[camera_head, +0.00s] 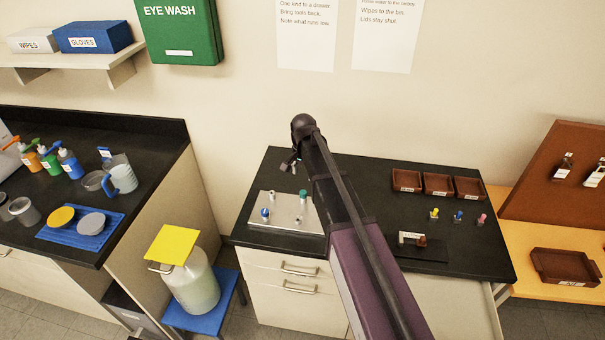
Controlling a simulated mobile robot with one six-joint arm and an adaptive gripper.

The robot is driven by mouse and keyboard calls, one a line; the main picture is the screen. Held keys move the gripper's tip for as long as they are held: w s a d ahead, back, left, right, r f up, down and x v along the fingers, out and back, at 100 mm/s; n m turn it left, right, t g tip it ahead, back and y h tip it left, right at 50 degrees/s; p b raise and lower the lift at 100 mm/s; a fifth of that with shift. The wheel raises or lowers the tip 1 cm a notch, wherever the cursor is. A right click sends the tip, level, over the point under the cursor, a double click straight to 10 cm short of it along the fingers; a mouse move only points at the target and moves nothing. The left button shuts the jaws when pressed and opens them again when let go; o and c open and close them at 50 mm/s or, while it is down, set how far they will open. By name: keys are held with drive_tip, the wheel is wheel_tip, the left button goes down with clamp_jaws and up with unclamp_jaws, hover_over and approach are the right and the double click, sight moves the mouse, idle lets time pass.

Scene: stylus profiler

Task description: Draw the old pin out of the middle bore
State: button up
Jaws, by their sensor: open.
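A light metal plate (256,226) lies on the black bench, left of my arm. A blue-topped pin (265,212) stands at its left and a green-topped pin (303,195) at its upper right. A small pale upright piece (271,197) stands at its upper left, and another small pale piece (298,220) near its middle right. At this size I cannot tell which one is the old pin or which bore is the middle one. My gripper (288,164) is small and dark beyond the plate's far edge, apart from it; it is open and looks empty. My arm hides the bench right of the plate.
Three brown trays (438,184) stand at the back right. Yellow (434,213), blue (458,216) and pink (482,218) topped pins stand before them. A dark mat (430,254) holds a white-and-brown piece (412,239). A jug (195,287) stands left of the bench.

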sight(303, 192)
drive_tip(key=shift+f+b, duration=4.4)
drive_tip(key=shift+f, duration=0.3)
clamp_jaws()
